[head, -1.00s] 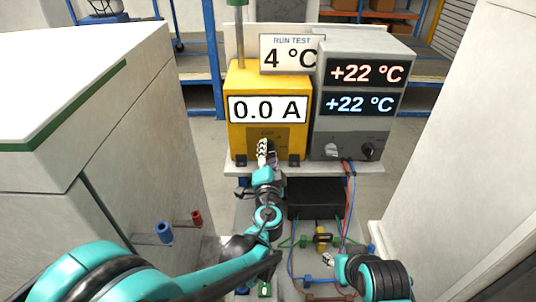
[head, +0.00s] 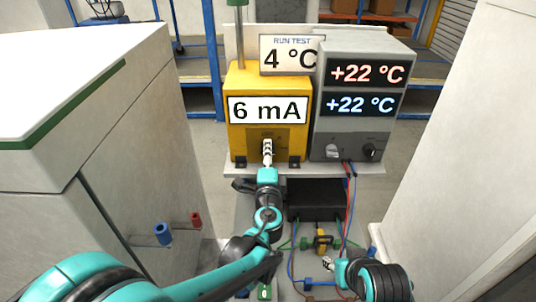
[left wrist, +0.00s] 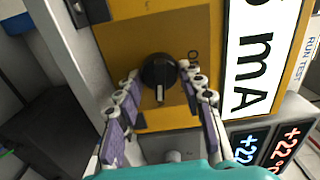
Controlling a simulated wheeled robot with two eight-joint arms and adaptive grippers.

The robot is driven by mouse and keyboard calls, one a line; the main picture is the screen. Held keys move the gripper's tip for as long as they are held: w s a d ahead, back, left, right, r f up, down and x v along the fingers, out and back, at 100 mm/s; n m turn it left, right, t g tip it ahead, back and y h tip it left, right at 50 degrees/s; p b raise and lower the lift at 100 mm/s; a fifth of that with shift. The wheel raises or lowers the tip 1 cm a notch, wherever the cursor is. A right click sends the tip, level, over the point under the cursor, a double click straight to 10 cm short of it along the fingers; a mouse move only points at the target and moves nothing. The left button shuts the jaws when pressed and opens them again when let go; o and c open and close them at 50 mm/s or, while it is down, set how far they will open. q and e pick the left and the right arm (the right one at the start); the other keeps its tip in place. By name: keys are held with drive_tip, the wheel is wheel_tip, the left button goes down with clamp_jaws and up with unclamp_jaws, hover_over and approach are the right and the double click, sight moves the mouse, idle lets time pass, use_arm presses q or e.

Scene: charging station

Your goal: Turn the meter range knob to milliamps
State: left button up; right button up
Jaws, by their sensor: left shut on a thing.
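The yellow meter (head: 242,88) stands on a pale shelf, and its display (head: 268,110) reads 6 mA. Its black range knob (left wrist: 159,70) shows in the left wrist view, with a pale pointer mark on it. My left gripper (head: 267,150) is at the knob in the head view. In the left wrist view its two fingers (left wrist: 157,84) stand on either side of the knob, shut on it. The head view hides most of the knob behind the gripper. My right gripper (head: 328,263) is low at the right, above the cables; its fingers are too small to read.
A grey unit (head: 362,55) with two +22 °C displays stands right of the meter. A RUN TEST sign (head: 290,53) reads 4 °C. A black box (head: 316,194), cables and a yellow-black part (head: 322,239) lie below. Large white cabinets close in both sides.

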use_arm(q)
drive_tip(key=shift+c, duration=0.2)
drive_tip(key=o, duration=1.2)
drive_tip(key=shift+c, duration=0.2)
drive_tip(key=s, duration=1.2)
drive_tip(key=shift+f, duration=0.1)
